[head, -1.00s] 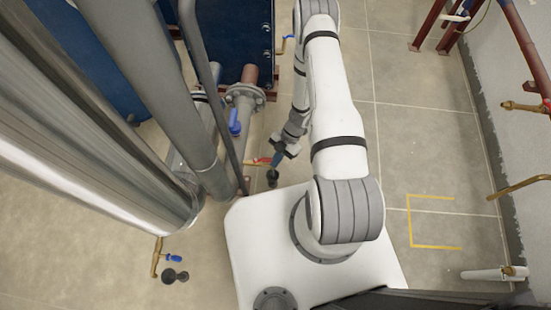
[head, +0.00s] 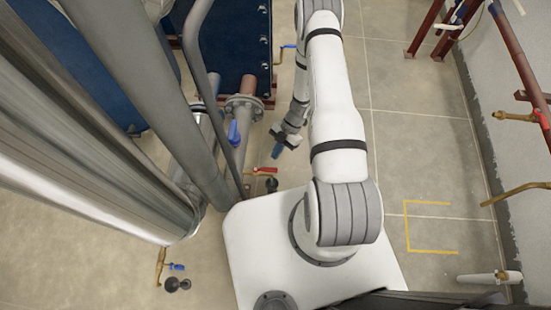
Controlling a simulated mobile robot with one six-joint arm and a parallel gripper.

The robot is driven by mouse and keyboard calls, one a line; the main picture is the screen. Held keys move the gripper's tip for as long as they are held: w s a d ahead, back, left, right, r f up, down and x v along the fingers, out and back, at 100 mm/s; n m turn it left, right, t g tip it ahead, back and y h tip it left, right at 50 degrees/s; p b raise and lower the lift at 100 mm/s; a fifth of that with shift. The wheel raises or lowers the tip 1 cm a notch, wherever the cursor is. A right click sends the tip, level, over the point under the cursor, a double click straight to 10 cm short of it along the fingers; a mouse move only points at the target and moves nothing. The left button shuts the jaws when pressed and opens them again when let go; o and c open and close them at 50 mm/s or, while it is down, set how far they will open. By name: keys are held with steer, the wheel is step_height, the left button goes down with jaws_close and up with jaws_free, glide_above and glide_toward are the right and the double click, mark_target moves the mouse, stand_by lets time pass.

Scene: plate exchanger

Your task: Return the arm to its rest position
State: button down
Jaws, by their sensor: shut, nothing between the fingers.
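My gripper (head: 284,142) hangs at the end of my folded white arm, left of the arm's thick link in the head view. It is small and dark here, with its fingers together and nothing seen between them. It is above the floor between the pipes and my arm. A red-handled valve (head: 262,171) is just below and left of it in the picture, apart from it. A blue-handled valve (head: 234,133) on the grey pipe is further left.
Large silver and grey vertical pipes (head: 110,165) fill the left side. A blue plate exchanger (head: 235,45) stands behind. A brass valve with a blue handle (head: 176,267) is low left. The tiled floor right of my arm is clear, with a yellow floor marking (head: 407,225). Wall pipes (head: 525,80) line the right.

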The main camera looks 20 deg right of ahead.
steer(key=shift+w+d+r+p, duration=0.2)
steer(key=shift+w+r, duration=0.15)
steer(key=shift+r, duration=0.2)
steer(key=shift+w+d+r+p, duration=0.15)
steer(key=shift+w+r, duration=0.15)
steer(key=shift+r, duration=0.25)
steer(key=shift+a+r, duration=0.1)
